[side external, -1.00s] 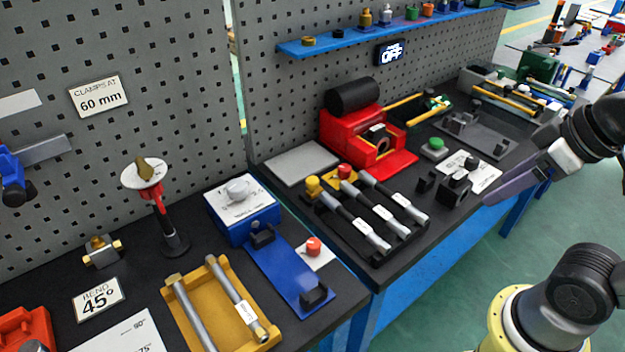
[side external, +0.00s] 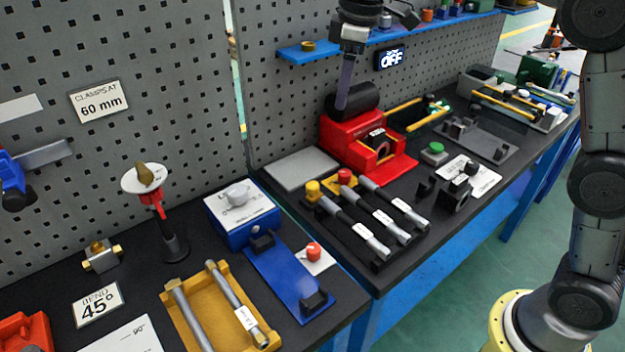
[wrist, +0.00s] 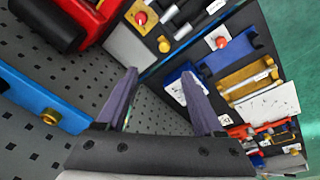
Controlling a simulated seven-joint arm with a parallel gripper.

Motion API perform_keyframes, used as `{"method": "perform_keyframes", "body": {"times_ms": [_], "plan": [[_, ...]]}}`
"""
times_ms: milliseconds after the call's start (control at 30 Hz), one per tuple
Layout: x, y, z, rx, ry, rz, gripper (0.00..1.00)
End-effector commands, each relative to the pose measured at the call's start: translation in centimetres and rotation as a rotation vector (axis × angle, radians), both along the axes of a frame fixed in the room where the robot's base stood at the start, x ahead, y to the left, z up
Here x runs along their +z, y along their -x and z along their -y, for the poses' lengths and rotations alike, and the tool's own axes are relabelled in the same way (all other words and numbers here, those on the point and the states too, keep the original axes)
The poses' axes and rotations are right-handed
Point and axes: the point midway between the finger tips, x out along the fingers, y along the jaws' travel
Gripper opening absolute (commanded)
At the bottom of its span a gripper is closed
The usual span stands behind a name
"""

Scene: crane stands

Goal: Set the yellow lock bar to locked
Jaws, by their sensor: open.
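No part is clearly labelled as the yellow lock bar. In the side view a slim yellow bar (side external: 404,110) lies behind the red machine (side external: 365,145), and another yellow bar (side external: 503,106) lies farther back on the bench; I cannot tell which is the lock bar or how it is set. My gripper (side external: 344,104) points down in front of the pegboard, in line with the machine's black cylinder (side external: 364,97). In the wrist view its two purple fingers (wrist: 159,78) are apart with nothing between them. The red machine (wrist: 93,17) shows there at upper left.
A blue shelf (side external: 400,29) with small parts runs along the pegboard (side external: 300,95) near my gripper. A yellow knob (side external: 313,188) and red knob (side external: 345,176) stand by several grey rods. A blue fixture (side external: 285,275) is on the nearer bench.

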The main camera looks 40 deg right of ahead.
Motion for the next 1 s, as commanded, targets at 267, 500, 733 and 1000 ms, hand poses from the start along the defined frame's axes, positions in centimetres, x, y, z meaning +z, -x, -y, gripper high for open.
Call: {"method": "perform_keyframes", "body": {"times_ms": [267,500,733,1000], "plan": [[-8.3,-5.1,-2.7,0.041,0.018,-0.124,0.69],[-11.2,-5.1,-3.3,0.051,0.025,-0.167,0.69],[-14.8,-5.0,-3.2,0.05,0.026,-0.17,0.69],[-20.1,-5.0,-3.2,0.05,0.026,-0.169,0.69]]}}
